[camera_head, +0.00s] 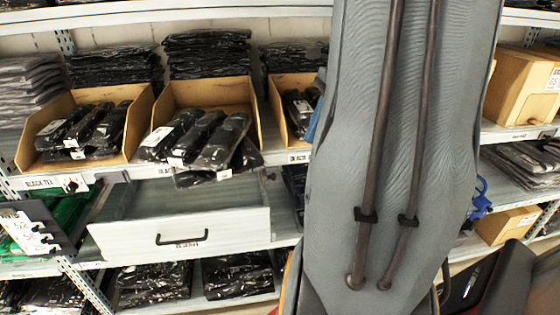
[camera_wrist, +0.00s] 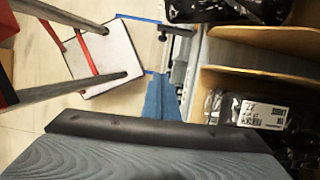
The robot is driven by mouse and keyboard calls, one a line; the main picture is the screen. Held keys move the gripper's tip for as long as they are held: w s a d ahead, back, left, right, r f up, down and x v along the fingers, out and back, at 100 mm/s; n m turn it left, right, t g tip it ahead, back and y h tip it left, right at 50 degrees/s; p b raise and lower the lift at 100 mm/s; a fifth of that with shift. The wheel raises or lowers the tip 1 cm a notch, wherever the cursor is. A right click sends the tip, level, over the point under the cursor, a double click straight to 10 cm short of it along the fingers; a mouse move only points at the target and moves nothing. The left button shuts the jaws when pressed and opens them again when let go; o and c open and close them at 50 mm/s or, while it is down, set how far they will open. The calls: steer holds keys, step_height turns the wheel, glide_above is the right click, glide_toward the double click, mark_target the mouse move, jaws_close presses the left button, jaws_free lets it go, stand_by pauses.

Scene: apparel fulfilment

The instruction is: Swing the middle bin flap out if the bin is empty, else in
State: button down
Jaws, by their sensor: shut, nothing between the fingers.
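The middle cardboard bin (camera_head: 208,90) stands on the shelf in the head view. It holds several black bagged garments (camera_head: 205,140), and some of them hang over its front edge. I cannot make out a separate flap on it; the bags cover much of its front. My gripper (camera_wrist: 160,82) shows in the wrist view as two blue fingers, shut together and empty. It is beside an open cardboard bin (camera_wrist: 262,82) at the right of that view, apart from it. I cannot tell which bin this is.
A left bin (camera_head: 141,108) and a partly hidden right bin (camera_head: 276,104) also hold black bags. A pale drawer (camera_head: 230,224) sticks out below the middle bin. A dark labelled board (camera_head: 55,238) juts out at left. Open floor (camera_wrist: 30,80) shows in the wrist view.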

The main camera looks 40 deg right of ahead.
steer(key=w+a+f+p, duration=0.3)
steer(key=a+f, duration=0.3)
steer(key=f, duration=0.3)
steer(key=shift+w+a+f, duration=0.2)
steer(key=shift+w+f, duration=0.1)
steer(key=shift+f, duration=0.1)
steer(key=shift+s, duration=0.1)
stand_by(0.3)
